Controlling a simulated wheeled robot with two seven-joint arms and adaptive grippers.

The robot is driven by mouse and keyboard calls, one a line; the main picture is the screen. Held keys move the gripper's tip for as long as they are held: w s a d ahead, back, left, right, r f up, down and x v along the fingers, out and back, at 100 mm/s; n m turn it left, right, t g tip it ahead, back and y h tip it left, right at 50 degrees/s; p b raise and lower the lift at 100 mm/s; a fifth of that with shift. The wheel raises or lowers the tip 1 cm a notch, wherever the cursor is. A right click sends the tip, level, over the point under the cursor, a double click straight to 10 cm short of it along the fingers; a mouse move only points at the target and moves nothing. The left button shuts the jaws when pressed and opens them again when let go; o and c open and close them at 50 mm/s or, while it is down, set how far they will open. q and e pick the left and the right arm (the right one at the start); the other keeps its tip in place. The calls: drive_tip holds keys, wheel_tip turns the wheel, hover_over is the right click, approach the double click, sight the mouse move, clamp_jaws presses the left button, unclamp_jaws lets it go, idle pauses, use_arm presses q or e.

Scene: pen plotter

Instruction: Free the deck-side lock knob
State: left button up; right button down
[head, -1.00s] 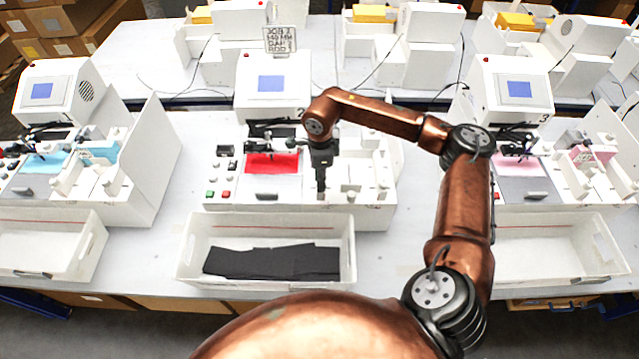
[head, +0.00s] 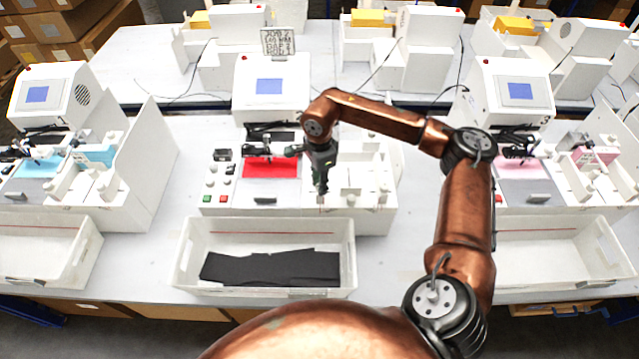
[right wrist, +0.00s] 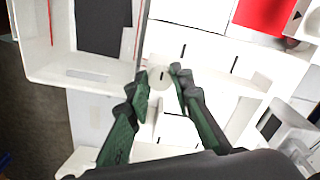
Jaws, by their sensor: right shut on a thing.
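The middle plotter (head: 215,187) is a white machine with a red sheet (head: 270,167) on its deck. My right gripper (head: 322,196) points down at the front of its deck, just right of the red sheet. In the head view the gripper hides the knob. My left gripper is not in view.
A white bin (head: 185,262) with black sheets (head: 270,268) stands in front of the middle plotter. White posts and blocks (head: 352,180) rise just right of my gripper. Knobs and coloured buttons (head: 208,198) sit on the left panel. Similar plotters stand on both sides.

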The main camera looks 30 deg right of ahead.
drive_tip(key=shift+w+r, duration=0.1)
drive_tip(key=shift+r, duration=0.05)
drive_tip(key=c, duration=1.7)
unclamp_jaws()
wheel_tip(320, 180, up, 12)
drive_tip(key=shift+f, duration=0.1)
